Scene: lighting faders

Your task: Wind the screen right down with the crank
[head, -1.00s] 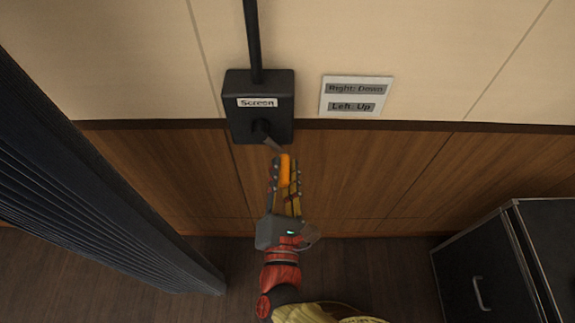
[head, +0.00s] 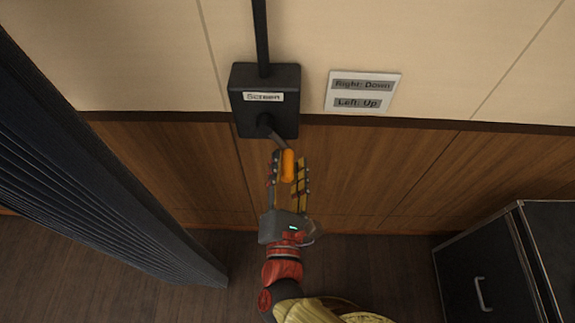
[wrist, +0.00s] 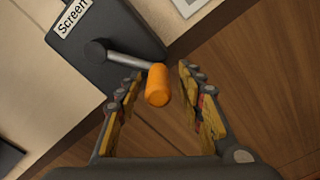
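A black box (head: 265,82) labelled "Screen" is fixed to the wall; it also shows in the wrist view (wrist: 112,42). A grey crank arm (wrist: 128,61) comes from its hub and ends in an orange handle (head: 288,165). In the head view the crank points down and slightly right. My gripper (head: 289,166) is open around the handle. In the wrist view the orange handle (wrist: 158,86) sits between the two fingers (wrist: 160,82), with a gap visible on both sides.
A wall sign (head: 362,92) reads "Right: Down" and "Left: Up". A dark ribbed panel (head: 90,170) stands at left. A black case (head: 495,270) with a metal handle stands at lower right. The wood panelling around my gripper is clear.

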